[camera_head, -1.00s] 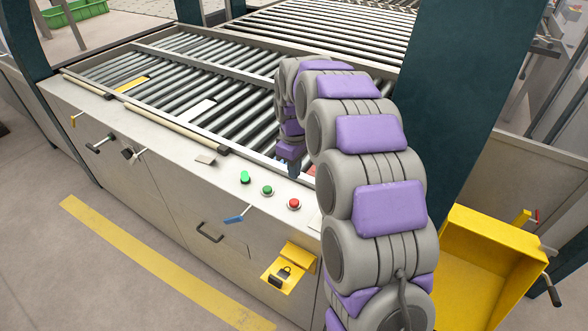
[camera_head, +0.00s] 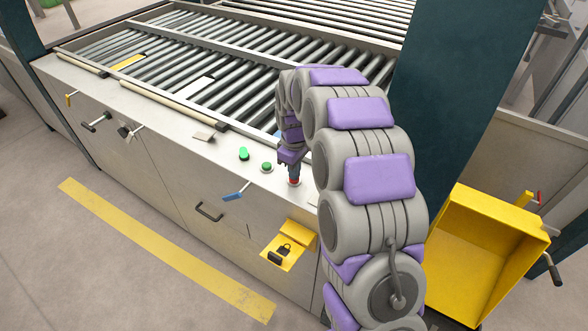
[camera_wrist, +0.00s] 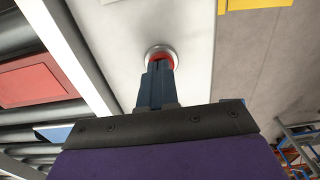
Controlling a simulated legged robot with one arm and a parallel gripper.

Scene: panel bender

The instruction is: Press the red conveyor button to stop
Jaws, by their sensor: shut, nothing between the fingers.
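The red button (camera_wrist: 161,54) sits in a round silver collar on the pale top edge of the conveyor cabinet. In the wrist view my shut gripper (camera_wrist: 159,68) overlaps the near part of the button, with its fingertips at or just over it. I cannot tell whether they touch it or whether it is pushed in. In the head view my gripper (camera_head: 294,181) points down at the button's place and hides most of it. The fingers hold nothing.
Two green buttons (camera_head: 243,154) (camera_head: 266,167) stand left of the red one. The roller conveyor (camera_head: 250,85) lies behind. A dark teal post (camera_head: 460,90) and a yellow bin (camera_head: 490,240) are at the right. A blue-handled key (camera_head: 232,196) sticks out of the cabinet front.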

